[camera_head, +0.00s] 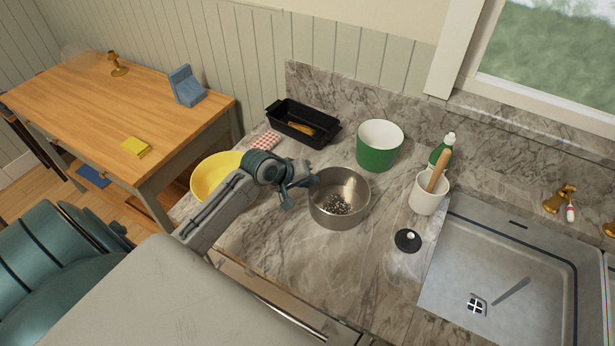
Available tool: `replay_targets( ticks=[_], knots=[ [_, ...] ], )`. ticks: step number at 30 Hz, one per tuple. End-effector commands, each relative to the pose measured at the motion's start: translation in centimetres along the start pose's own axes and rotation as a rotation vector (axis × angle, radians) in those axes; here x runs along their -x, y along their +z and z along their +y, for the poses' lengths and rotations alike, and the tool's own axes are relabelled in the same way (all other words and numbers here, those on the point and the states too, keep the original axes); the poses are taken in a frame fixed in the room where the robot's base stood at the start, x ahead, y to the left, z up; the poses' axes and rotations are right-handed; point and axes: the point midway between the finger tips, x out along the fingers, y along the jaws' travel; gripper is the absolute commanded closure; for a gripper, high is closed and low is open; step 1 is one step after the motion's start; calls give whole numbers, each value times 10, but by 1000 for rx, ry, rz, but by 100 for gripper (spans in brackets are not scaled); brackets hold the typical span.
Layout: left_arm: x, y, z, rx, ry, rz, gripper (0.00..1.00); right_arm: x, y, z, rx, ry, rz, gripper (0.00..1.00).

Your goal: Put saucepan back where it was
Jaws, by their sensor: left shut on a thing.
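The saucepan (347,219) is a round steel pot on the grey marble counter, with small dark and light bits visible inside at the bottom. My left gripper (300,191) comes in from the left and is shut at the saucepan's left side. The gripper covers that side, so I cannot tell whether it holds the handle or the rim. The saucepan looks upright, and I cannot tell whether its base touches the counter. My right gripper is not in view.
A yellow bowl (208,177) lies behind my left arm. A black baking tin (284,129), green pot (375,155), green bottle (446,143), white utensil cup (425,199) and black lid (408,240) stand around. The sink (540,265) is at right. Counter in front is clear.

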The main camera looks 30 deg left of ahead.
Motion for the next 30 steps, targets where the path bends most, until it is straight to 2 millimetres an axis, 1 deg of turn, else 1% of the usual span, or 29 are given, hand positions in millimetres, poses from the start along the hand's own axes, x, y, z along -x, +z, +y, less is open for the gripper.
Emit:
replay_targets(
  ticks=[6,7,10,19,22,26,30],
  knots=[
    [-1,0,0,-2,3,2,100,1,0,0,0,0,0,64],
    [-2,1,-2,-1,0,1,79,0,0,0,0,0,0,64],
    [-2,1,-2,-1,0,1,60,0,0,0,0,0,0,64],
    [-1,1,-2,-1,0,1,59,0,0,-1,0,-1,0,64],
    [3,1,-3,-2,-1,1,59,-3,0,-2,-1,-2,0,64],
    [18,1,-4,-6,-1,3,59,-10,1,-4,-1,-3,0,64],
    [39,1,-5,-7,-4,3,59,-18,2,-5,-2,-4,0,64]
  ],
)
